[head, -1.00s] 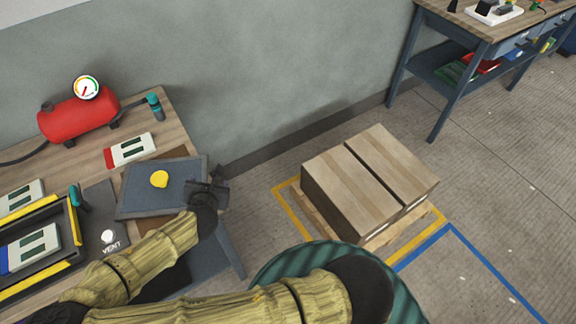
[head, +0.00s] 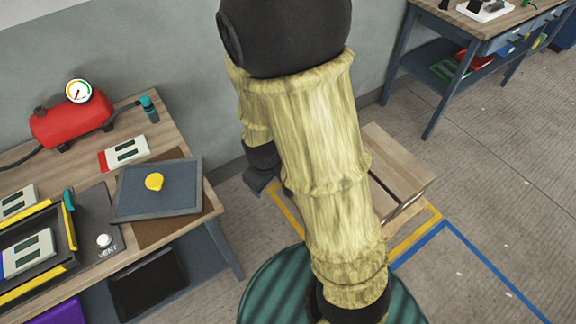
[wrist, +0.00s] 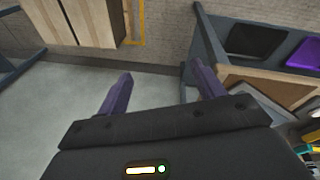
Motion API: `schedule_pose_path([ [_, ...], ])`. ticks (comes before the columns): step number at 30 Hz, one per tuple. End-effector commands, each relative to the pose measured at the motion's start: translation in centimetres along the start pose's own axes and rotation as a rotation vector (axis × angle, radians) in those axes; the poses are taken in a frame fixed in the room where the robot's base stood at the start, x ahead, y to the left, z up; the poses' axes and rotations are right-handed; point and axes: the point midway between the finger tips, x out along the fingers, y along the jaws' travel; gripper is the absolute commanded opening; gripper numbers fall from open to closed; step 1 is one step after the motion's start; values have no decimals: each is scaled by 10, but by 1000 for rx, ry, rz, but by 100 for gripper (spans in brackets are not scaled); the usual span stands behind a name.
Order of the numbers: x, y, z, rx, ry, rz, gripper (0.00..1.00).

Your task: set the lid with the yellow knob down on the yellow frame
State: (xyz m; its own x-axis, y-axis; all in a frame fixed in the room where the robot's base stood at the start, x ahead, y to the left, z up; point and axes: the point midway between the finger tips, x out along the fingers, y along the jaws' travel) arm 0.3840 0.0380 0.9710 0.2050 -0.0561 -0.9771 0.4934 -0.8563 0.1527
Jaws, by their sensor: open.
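The lid (head: 182,197), a dark grey-blue square plate with a yellow knob (head: 154,181) on top, rests at the right end of the wooden bench in the head view, partly over a brown mat (head: 168,231). The yellow frame (head: 70,226), yellow bars on a dark border, is to its left and cut off by the picture edge. The lid is apart from the frame. My gripper (wrist: 162,86) is open and empty in the wrist view. In the head view it hangs beyond the bench's right edge, partly hidden by my arm, clear of the lid.
A VENT button (head: 104,240) sits between frame and lid. A teal handle (head: 68,199) stands by the frame. A red tank (head: 72,122) with a gauge and a red-and-white block (head: 124,153) are behind. Boxes (head: 405,165) on the floor are right of the bench.

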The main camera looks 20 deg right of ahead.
Motion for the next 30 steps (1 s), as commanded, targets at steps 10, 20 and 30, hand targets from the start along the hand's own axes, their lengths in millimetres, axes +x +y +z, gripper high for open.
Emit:
schedule_pose_path([
  [10, -73, 25, 34, 483, 41, -48, 68],
  [20, -81, 26, 40, 543, 38, -49, 68],
  [30, -81, 26, 39, 541, 39, -48, 53],
])
